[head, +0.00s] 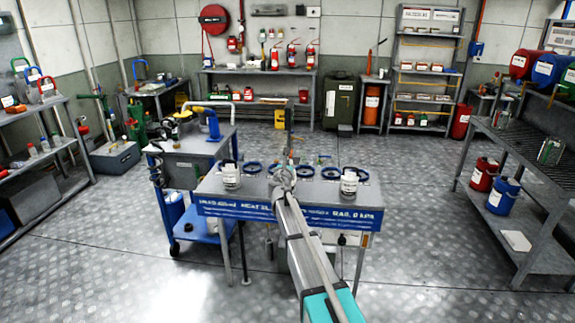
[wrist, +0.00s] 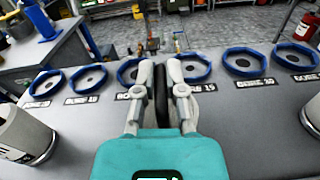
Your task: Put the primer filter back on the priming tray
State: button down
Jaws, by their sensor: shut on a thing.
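My gripper (wrist: 160,68) is shut on a dark, narrow, rounded thing (wrist: 161,95) held upright between its fingers; only its edge shows, so I cannot tell whether it is the primer filter. In the head view my gripper (head: 284,172) is over the middle of a grey bench (head: 265,193) with a blue lettered front. A row of blue-rimmed round seats lies along the bench, among them one on the left (wrist: 88,77) and one on the right (wrist: 244,62), with labels before them. I cannot pick out the priming tray for certain.
White labelled canisters stand on the bench at the left (head: 231,176) and right (head: 349,186). A cart (head: 190,150) with a blue pump stands behind left. A rack (head: 505,150) with red and blue cans is at right. The floor between is clear.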

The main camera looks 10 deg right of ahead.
jog(key=c, duration=0.7)
grip_release()
jog(key=shift+f, duration=0.1)
jog(key=v, duration=1.2)
jog(key=s+d+f+m+g+h, duration=0.1)
jog(key=s+d+f+m+g, duration=0.45)
jog(key=s+m, duration=0.35)
jog(key=s+d+f+m+g, duration=0.4)
jog(key=s+f+m, duration=0.25)
jog(key=m, duration=0.45)
jog(key=s+a+f+m+g+y, duration=0.2)
jog(key=s+m, duration=0.1)
jog(key=s, duration=0.3)
jog(key=s+a+f+m+g+y, duration=0.2)
jog(key=s+m+g, duration=0.1)
jog(key=s, duration=0.3)
jog(key=s+a+f+m+g+y, duration=0.2)
jog(key=s+a+m, duration=0.1)
jog(key=s+m, duration=0.2)
jog(key=shift+s+y, duration=0.4)
jog(key=shift+s, duration=0.4)
